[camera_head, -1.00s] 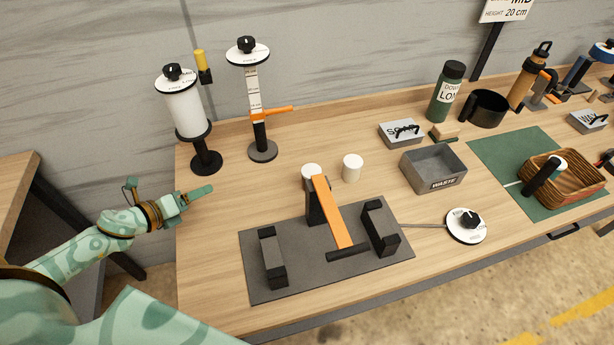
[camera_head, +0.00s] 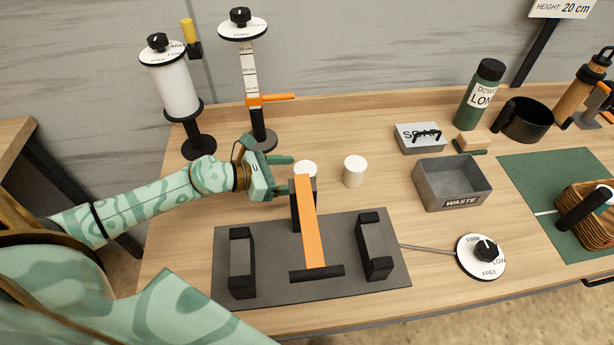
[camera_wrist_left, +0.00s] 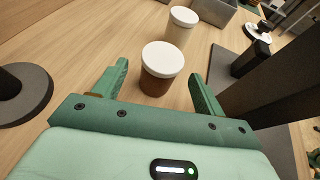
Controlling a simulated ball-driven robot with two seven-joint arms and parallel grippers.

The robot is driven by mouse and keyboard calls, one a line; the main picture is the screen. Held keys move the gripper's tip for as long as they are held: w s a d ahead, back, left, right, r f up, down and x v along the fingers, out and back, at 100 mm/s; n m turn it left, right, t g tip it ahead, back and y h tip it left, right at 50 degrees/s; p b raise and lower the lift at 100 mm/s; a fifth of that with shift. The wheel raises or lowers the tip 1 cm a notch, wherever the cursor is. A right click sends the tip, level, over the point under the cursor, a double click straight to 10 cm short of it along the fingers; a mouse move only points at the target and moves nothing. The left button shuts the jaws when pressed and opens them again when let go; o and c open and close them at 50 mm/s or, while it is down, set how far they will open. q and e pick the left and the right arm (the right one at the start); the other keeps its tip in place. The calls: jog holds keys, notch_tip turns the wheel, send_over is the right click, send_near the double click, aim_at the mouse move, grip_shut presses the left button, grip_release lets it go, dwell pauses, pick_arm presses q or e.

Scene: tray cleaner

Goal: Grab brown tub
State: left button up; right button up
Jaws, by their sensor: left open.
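The brown tub (camera_wrist_left: 155,84) with a white lid stands upright on the table in the left wrist view, ahead of and between my open left fingers. In the head view only its white lid (camera_head: 305,167) shows clearly, just behind the orange lever; its body is mostly hidden. My left gripper (camera_head: 290,174) is open and empty close to the tub's left side; it also shows in the left wrist view (camera_wrist_left: 160,85). A second, pale tub (camera_head: 354,173) with a white lid stands to the right; it is farther away in the left wrist view (camera_wrist_left: 182,22). My right gripper is not in view.
A dark fixture (camera_head: 330,284) with an orange lever (camera_head: 309,225) stands right in front of the tub. A grey waste bin (camera_head: 452,184) is to the right. A height post (camera_head: 252,75) and a white cylinder stand (camera_head: 176,92) stand behind my left arm.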

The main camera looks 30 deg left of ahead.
aim_at(312, 174)
pick_arm(q)
jog(key=x, duration=0.6)
jog(key=shift+w+f+b, duration=0.1)
jog(key=shift+f+b, duration=0.15)
jog(key=shift+b, duration=0.15)
jog(key=c, duration=1)
